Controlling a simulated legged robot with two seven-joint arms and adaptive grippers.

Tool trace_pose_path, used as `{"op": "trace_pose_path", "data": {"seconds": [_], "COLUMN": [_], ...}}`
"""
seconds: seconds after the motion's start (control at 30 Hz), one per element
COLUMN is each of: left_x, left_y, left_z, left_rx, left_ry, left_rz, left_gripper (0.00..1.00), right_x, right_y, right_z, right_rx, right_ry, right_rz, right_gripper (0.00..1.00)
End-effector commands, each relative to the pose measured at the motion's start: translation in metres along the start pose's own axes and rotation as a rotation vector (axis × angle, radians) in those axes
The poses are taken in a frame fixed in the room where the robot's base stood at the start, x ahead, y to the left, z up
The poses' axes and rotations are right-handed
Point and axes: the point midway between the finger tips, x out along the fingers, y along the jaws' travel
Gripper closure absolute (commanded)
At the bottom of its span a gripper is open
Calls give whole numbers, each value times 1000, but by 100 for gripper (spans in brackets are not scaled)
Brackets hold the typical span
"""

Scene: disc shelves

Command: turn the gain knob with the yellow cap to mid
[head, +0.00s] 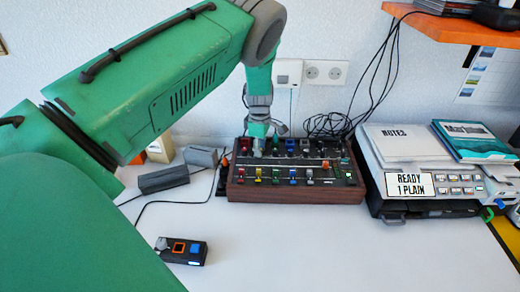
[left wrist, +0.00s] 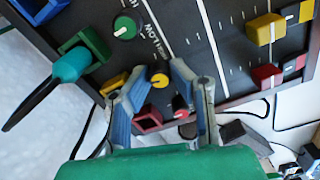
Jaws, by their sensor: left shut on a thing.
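The mixer panel with a wooden front (head: 295,196) stands on the white table against the wall. In the left wrist view, the gain knob with the yellow cap (left wrist: 159,80) sits on the dark panel, with LOW and HIGH printed near the knobs. My left gripper (head: 258,128) reaches down onto the panel's back left part. In the left wrist view its two blue-grey fingers (left wrist: 159,76) stand on either side of the yellow-capped knob, shut on it. A red-capped knob (left wrist: 181,103) is close by, also between the fingers. A green-capped knob (left wrist: 124,27) is farther up. My right gripper is out of view.
Yellow (left wrist: 265,28) and red (left wrist: 267,76) slider caps and a teal plug (left wrist: 70,64) are near the fingers. A dark box (head: 163,179) and a small device (head: 181,250) lie left; a notes-topped machine (head: 418,205) stands right.

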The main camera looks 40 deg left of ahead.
Motion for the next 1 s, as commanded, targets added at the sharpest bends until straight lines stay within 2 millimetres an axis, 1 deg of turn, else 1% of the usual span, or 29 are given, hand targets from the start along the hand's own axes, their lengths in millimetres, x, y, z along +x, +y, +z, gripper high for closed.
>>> {"op": "trace_pose_path", "data": {"seconds": [0.1, 0.13, 0.17, 0.47, 0.57, 0.9, 1.0], "left_x": [3, 3, 3, -1, -8, -56, -67], "left_y": [-2, -2, -2, 0, 1, -1, -2], "left_z": [2, 2, 2, 0, 0, 1, 2], "left_rx": [1, 1, 1, 1, 1, 1, 1], "left_ry": [-2, -2, -2, -1, -1, -1, -1], "left_rz": [-3, -3, -3, 4, 6, 0, -2], "left_gripper": [100, 71, 62, 62, 62, 62, 62], "right_x": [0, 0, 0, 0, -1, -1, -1], "right_y": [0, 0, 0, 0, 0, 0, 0], "right_z": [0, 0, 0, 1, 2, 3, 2], "right_rx": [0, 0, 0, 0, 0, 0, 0], "right_ry": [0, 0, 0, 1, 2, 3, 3], "right_rz": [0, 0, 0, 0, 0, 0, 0], "right_gripper": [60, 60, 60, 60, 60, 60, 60]}}
